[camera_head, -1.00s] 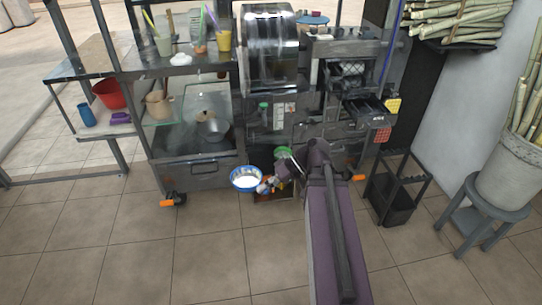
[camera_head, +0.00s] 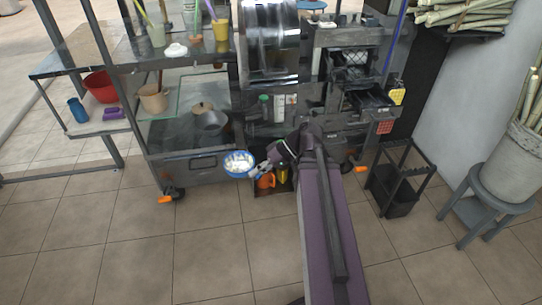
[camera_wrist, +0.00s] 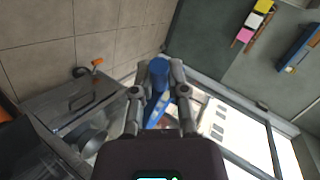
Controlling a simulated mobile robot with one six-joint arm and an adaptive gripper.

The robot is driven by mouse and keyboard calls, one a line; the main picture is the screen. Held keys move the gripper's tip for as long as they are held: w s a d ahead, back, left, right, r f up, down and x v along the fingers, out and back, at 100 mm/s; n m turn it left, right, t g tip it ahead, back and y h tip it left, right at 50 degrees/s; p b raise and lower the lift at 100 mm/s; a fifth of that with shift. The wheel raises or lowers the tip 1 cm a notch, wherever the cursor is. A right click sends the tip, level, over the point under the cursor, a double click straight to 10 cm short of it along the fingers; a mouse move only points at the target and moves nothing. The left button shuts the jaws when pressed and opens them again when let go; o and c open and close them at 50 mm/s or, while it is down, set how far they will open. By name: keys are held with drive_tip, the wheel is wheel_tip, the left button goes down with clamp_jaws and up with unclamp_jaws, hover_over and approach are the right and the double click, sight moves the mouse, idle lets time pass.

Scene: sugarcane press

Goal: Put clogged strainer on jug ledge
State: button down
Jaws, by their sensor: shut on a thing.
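The strainer (camera_head: 238,163) is a round blue-rimmed bowl filled with white stuff, low in front of the cart in the head view. My gripper (camera_head: 261,169) is at its right side, shut on its blue handle. In the wrist view the blue handle (camera_wrist: 158,72) sits between the two fingers of my gripper (camera_wrist: 160,88); my gripper's body hides much of the strainer there. An orange vessel (camera_head: 266,181), possibly a jug, stands low under the cart's front, just below my gripper. I cannot make out a jug ledge clearly.
The metal cart (camera_head: 195,168) with the press (camera_head: 270,55) stands behind the strainer. A yellow item (camera_head: 284,174) is beside the orange vessel. A black rack (camera_head: 398,185) and a grey stool (camera_head: 490,195) stand right. The tiled floor at front left is clear.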

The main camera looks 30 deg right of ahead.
drive_tip(key=shift+d, duration=0.1)
drive_tip(key=w+d+f+m+t+h+b, duration=0.1)
drive_tip(key=w+d+f+b, duration=0.3)
drive_tip(key=f+b, duration=0.5)
drive_tip(key=w+d+f+m+t+h+b, duration=0.1)
drive_tip(key=w+d+f+m+t+b, duration=0.2)
drive_tip(key=d+f+b, duration=0.6)
drive_tip(key=w+d+f+m+t+h+b, duration=0.1)
drive_tip(key=w+d+f+m+t+b, duration=0.1)
drive_tip(key=w+d+f+b, duration=0.4)
drive_tip(key=shift+w+d+f+m+t+b, duration=0.15)
drive_tip(key=shift+d+f+m+t+b, duration=0.45)
drive_tip(key=shift+f+b, duration=1.45)
drive_tip(key=shift+w+a, duration=0.1)
drive_tip(key=shift+a, duration=0.2)
drive_tip(key=w+a+f+b, duration=0.1)
drive_tip(key=w+a, duration=0.1)
drive_tip(key=w, duration=1.2)
drive_tip(key=shift+a+f, duration=0.15)
drive_tip(key=shift+a, duration=0.2)
drive_tip(key=shift+w, duration=0.15)
